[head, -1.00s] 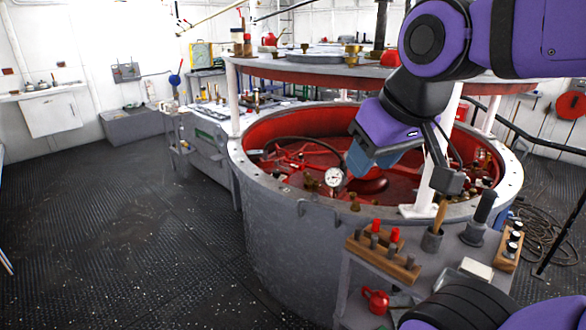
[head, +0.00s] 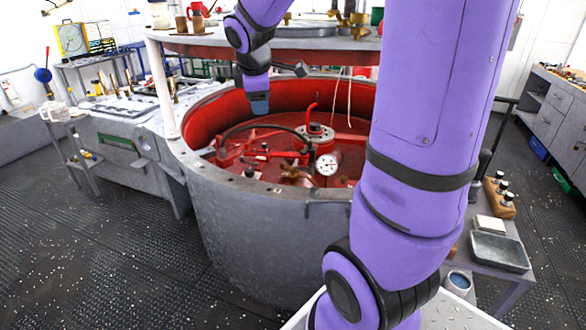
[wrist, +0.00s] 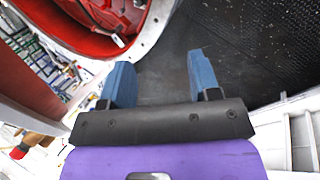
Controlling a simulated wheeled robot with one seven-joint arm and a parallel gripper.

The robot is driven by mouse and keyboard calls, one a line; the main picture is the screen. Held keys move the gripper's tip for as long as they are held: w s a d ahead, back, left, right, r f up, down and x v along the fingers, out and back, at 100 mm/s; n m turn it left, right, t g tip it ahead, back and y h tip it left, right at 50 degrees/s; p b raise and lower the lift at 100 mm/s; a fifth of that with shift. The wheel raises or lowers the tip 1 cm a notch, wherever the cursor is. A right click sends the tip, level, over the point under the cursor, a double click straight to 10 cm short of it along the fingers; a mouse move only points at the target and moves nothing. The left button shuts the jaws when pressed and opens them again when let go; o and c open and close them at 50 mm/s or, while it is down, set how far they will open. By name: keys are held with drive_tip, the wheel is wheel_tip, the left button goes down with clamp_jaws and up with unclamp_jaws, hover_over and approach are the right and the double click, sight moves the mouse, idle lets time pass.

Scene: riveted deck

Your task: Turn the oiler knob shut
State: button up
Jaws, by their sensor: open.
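I cannot single out the oiler knob; small brass and dark fittings sit in and around the red interior of the round grey tub (head: 270,230), too small to tell apart. My gripper (head: 259,108) hangs over the tub's red interior in the head view, pointing down, below the raised upper deck. In the wrist view my gripper (wrist: 160,72) has its two blue fingers wide apart with nothing between them. Dark floor shows beyond the fingers, and the tub's pale rim (wrist: 148,35) passes to their upper left. My arm hides the tub's right side in the head view.
A white dial gauge (head: 327,163) stands inside the tub near its front rim. The upper deck (head: 320,48) and a white post (head: 160,85) stand close to my gripper. A grey workbench (head: 115,130) is at left. The left floor is open.

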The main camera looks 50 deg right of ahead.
drive_tip(key=w+d+f+n, duration=0.3)
drive_tip(key=w+d+f, duration=0.1)
drive_tip(key=w+d, duration=0.1)
drive_tip(key=n+g, duration=0.2)
drive_tip(key=n, duration=0.8)
hover_over(293, 168)
drive_tip(key=s+a, duration=0.2)
drive_tip(key=a, duration=0.2)
wheel_tip(293, 168, down, 24)
drive_tip(key=x, duration=1.1)
drive_tip(key=shift+w+d+r, duration=0.2)
drive_tip(key=shift+w, duration=0.2)
drive_tip(key=c, duration=0.9)
